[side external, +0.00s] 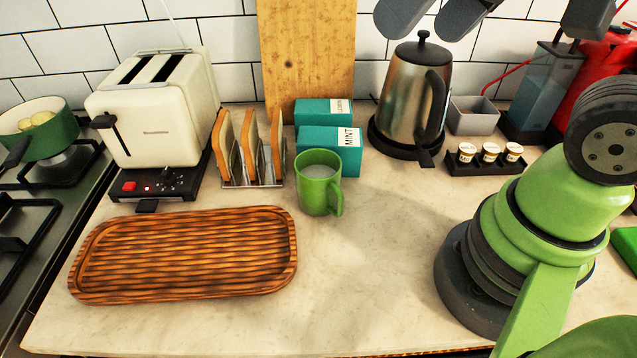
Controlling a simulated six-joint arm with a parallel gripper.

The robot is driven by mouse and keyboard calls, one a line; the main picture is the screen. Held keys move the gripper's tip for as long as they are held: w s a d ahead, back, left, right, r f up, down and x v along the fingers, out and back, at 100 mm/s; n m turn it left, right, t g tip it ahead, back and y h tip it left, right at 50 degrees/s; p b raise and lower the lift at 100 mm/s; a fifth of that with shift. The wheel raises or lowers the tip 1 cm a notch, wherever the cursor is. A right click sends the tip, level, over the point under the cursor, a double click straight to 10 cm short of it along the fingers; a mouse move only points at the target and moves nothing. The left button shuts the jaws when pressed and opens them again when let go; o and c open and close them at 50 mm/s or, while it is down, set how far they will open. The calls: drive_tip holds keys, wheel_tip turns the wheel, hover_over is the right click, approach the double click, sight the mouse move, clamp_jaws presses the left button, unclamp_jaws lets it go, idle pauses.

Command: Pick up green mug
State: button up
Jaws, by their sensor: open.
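The green mug (318,184) stands upright on the pale countertop, near the middle of the side external view. Its handle points to the lower right, and its open top shows a pale inside. My gripper (432,20) is at the top edge of the view, partly cut off. Its two dark grey fingers are apart and empty. In the picture it is above and to the right of the mug, over the kettle's top, and well apart from the mug.
Teal tea boxes (338,160) stand close behind the mug. A toast rack (250,150) is to its left, a wooden tray (185,296) at front left. A steel kettle (405,100) and small cups (490,153) are behind right. The counter right of the mug is clear.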

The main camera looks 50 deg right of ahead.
drive_tip(key=w+a+f+n+g, duration=0.2)
drive_tip(key=w+f+n+g, duration=0.25)
drive_tip(key=w+f, duration=0.4)
drive_tip(key=n+g+h, duration=0.1)
drive_tip(key=n+h, duration=0.1)
drive_tip(key=n, duration=0.2)
hover_over(318, 173)
drive_tip(key=s+a, duration=0.2)
wheel_tip(318, 173, down, 11)
drive_tip(key=shift+m, duration=0.25)
drive_tip(key=shift+f, duration=3.2)
drive_tip(key=c, duration=1.1)
drive_tip(key=shift+r, duration=0.15)
